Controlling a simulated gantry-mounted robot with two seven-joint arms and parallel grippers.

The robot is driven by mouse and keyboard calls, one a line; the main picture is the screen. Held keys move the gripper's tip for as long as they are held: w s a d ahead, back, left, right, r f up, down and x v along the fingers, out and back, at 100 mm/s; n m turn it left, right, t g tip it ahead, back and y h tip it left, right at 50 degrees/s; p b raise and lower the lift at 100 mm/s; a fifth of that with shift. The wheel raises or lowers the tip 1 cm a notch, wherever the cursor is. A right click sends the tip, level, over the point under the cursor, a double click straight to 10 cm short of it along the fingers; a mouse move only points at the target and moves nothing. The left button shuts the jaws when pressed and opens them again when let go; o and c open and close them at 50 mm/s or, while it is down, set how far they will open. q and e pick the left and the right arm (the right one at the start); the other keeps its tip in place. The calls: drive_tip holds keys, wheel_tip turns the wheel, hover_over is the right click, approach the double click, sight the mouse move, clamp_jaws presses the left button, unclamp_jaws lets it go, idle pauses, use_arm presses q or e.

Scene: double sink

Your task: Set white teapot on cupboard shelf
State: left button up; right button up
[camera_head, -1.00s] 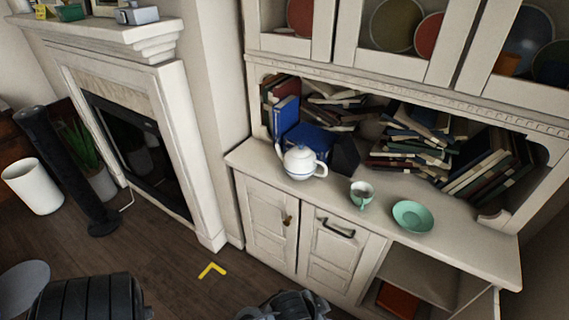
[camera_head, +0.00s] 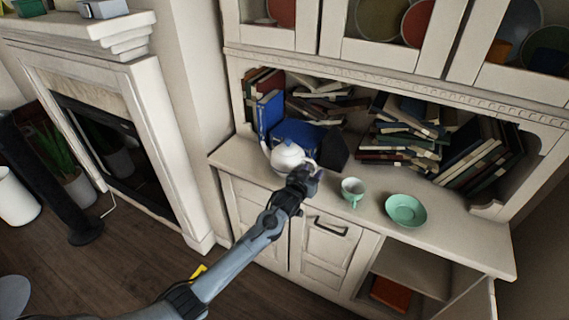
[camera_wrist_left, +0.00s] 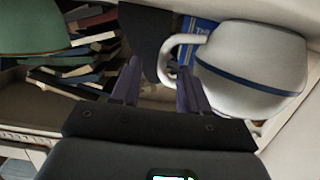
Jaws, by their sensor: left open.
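The white teapot (camera_head: 287,154) stands on the cupboard counter (camera_head: 455,246), left of the green cup. In the left wrist view the teapot (camera_wrist_left: 252,65) shows a blue band, with its looped handle toward my fingers. My left gripper (camera_head: 308,178) is at the handle side of the teapot. Its fingers (camera_wrist_left: 158,70) are open, with the handle near the tips; I cannot tell if they touch. The cupboard's open lower compartment has a shelf (camera_head: 412,268) at the right. My right gripper is not in view.
A green cup (camera_head: 352,190) and a green saucer (camera_head: 406,210) sit on the counter to the right. Books (camera_head: 405,135) are piled in the niche behind. A cupboard door (camera_head: 470,305) stands open at the lower right. A fireplace (camera_head: 105,140) is at the left.

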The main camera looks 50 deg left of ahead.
use_arm(q)
drive_tip(key=shift+w+a+f, duration=0.1)
drive_tip(key=shift+w+a, duration=0.05)
drive_tip(key=shift+w, duration=0.25)
drive_tip(key=shift+w+a+f+b, duration=0.2)
drive_tip(key=shift+w+a+b, duration=0.1)
drive_tip(key=shift+w+b, duration=0.25)
drive_tip(key=shift+b+x, duration=0.65)
drive_tip(key=shift+x, duration=1.25)
drive_tip(key=shift+a+r, duration=0.1)
drive_tip(key=shift+r, duration=0.05)
drive_tip(key=shift+c, duration=0.2)
clamp_jaws()
drive_tip(key=shift+r, duration=0.1)
drive_tip(key=shift+r, duration=0.15)
